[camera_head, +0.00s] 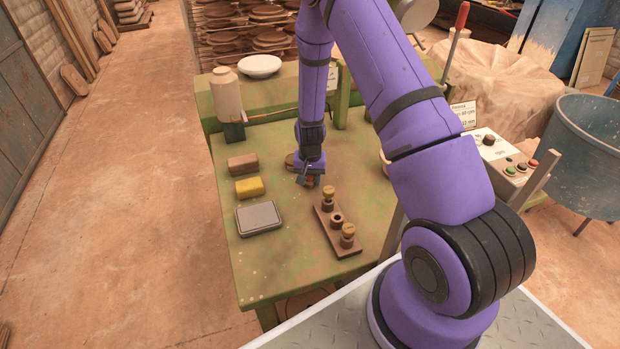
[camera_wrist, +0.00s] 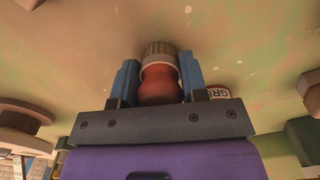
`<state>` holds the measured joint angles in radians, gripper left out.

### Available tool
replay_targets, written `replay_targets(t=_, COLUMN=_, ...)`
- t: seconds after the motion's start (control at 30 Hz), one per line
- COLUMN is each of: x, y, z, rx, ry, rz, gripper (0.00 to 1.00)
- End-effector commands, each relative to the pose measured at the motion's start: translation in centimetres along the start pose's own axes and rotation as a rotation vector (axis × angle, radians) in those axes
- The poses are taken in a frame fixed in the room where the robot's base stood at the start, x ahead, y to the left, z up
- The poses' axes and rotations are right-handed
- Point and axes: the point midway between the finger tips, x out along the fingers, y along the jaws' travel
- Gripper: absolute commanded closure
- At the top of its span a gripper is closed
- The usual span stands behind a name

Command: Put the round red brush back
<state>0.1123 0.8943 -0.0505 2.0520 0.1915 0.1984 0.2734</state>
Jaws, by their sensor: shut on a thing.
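My gripper (camera_head: 310,178) points down over the green table, just behind the small brown rack (camera_head: 346,251). In the wrist view my gripper (camera_wrist: 159,78) has its blue fingers shut on the round red brush (camera_wrist: 159,86), gripping its red body on both sides. A ribbed brown end of the brush faces away from my palm. A bit of red also shows between the fingers in the head view. The rack has a row of round seats; its far and near seats hold pieces with tan tops, and the middle seat (camera_head: 337,217) looks empty.
Left of my gripper lie a brown block (camera_head: 242,163), a yellow sponge (camera_head: 249,187) and a grey flat box (camera_head: 258,218). A pale bottle (camera_head: 227,96) and white bowl (camera_head: 260,66) stand at the back. A control panel (camera_head: 510,160) is right. The table's front left is clear.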

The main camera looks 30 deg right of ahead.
Motion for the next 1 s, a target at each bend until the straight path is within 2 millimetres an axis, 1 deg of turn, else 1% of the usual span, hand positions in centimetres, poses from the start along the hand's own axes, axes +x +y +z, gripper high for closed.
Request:
replay_targets(t=0.13, x=0.3, y=0.0, z=0.0, rx=0.000, ry=-0.001, rz=0.000, gripper=0.82)
replay_targets(t=0.17, x=0.3, y=0.0, z=0.0, rx=0.000, ry=0.000, rz=0.000, gripper=0.53)
replay_targets(t=0.2, x=0.3, y=0.0, z=0.0, rx=0.000, ry=0.000, rz=0.000, gripper=0.44)
replay_targets(t=0.23, x=0.3, y=0.0, z=0.0, rx=0.000, ry=0.000, rz=0.000, gripper=0.37)
replay_targets(t=0.27, x=0.3, y=0.0, z=0.0, rx=0.000, ry=0.000, rz=0.000, gripper=0.34)
replay_targets(t=0.53, x=0.2, y=0.0, z=0.0, rx=0.000, ry=0.000, rz=0.000, gripper=0.34)
replay_targets(t=0.67, x=-0.6, y=0.0, z=0.0, rx=0.000, ry=0.001, rz=0.000, gripper=0.34)
replay_targets(t=0.77, x=-1.9, y=0.0, z=-0.1, rx=0.000, ry=0.003, rz=-0.001, gripper=0.34)
replay_targets(t=1.0, x=-6.5, y=0.0, z=0.0, rx=0.000, ry=0.003, rz=-0.001, gripper=0.34)
